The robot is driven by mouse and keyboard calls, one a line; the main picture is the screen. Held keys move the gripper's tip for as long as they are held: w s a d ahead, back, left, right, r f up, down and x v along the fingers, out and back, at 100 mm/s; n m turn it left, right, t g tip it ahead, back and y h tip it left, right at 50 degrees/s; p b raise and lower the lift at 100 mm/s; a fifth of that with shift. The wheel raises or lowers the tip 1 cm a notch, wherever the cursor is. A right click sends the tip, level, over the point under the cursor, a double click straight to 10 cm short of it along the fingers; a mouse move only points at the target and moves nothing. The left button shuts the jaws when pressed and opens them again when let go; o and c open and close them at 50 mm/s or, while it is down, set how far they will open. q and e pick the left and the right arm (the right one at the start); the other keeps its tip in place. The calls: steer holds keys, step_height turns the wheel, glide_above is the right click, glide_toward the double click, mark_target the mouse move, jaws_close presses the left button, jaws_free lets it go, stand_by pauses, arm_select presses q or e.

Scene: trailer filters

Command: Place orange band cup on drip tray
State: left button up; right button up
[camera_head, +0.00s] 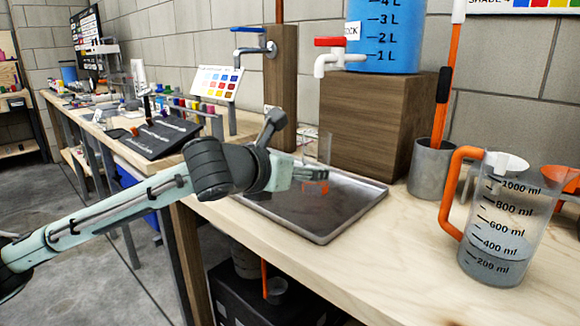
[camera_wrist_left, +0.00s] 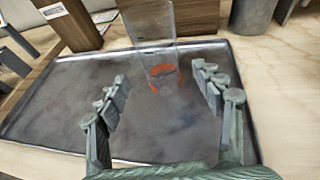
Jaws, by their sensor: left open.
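The orange band cup (camera_wrist_left: 152,28) is clear, with an orange band near its base. In the left wrist view it appears to stand upright on the drip tray (camera_wrist_left: 60,135), near the tray's back edge. In the head view its orange band (camera_head: 316,187) shows by my left gripper (camera_head: 318,174), which partly hides it. My left gripper is open and sits low over the tray. In the left wrist view its fingers (camera_wrist_left: 162,78) are spread to either side of the cup, with visible gaps. The dark metal drip tray (camera_head: 345,205) lies on the wooden bench. My right gripper is not in view.
A wooden block (camera_head: 375,125) with a blue water container (camera_head: 383,40) and a red-handled tap (camera_head: 330,55) stands behind the tray. A metal pot (camera_head: 430,170) and a measuring jug (camera_head: 495,225) stand to the right. The bench front right of the tray is clear.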

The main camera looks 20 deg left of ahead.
arm_select(q)
steer(key=shift+v, duration=2.25)
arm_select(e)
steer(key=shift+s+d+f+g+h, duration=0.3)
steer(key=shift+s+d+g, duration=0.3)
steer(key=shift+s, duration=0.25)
